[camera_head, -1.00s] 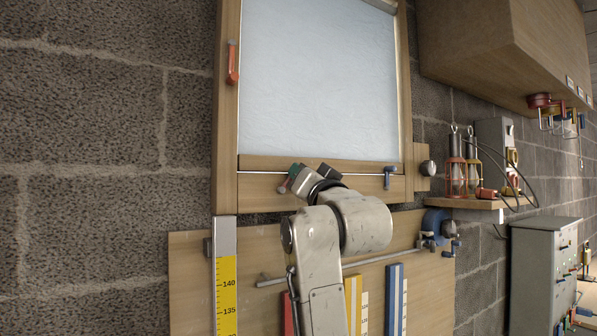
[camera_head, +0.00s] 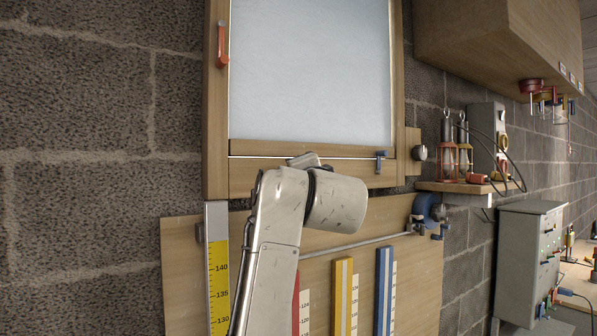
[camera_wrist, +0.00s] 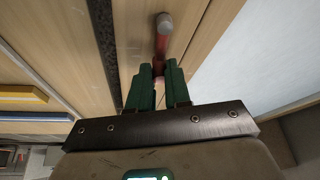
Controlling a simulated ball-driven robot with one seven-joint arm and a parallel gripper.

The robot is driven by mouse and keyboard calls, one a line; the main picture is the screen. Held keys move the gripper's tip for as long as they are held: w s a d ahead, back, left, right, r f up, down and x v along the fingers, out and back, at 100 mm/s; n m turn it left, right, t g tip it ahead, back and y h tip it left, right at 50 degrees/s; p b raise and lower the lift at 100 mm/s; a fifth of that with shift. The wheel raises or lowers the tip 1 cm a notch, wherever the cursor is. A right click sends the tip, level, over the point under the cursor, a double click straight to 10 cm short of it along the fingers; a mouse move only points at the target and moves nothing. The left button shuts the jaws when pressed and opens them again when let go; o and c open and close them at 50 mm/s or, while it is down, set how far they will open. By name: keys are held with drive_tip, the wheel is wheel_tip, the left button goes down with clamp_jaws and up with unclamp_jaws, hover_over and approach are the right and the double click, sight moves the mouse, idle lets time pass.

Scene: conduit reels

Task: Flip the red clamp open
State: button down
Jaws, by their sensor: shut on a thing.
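The red clamp (camera_wrist: 161,42) shows in the wrist view as a short red lever with a rounded greyish end, against the wooden frame. My gripper (camera_wrist: 158,72) has green fingers, one on each side of the red lever, shut on it. The lever's lower part is hidden between the fingers. In the head view my arm covers the gripper and this clamp, at the lower part of the wooden frame (camera_head: 215,130).
An orange-red lever (camera_head: 221,44) hangs on the frame's upper left. Below are a yellow scale (camera_head: 218,275), coloured bars and a board (camera_head: 182,270). A shelf (camera_head: 455,187) with lanterns stands right.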

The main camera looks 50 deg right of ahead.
drive_tip(key=shift+f+m, duration=0.15)
drive_tip(key=shift+m, duration=0.15)
drive_tip(key=c, duration=1.1)
unclamp_jaws()
drive_tip(key=shift+o, duration=0.2)
drive_tip(key=b+v, duration=0.3)
drive_tip(key=v, duration=0.7)
drive_tip(key=shift+s+a+b, duration=0.25)
drive_tip(key=shift+s+b, duration=0.05)
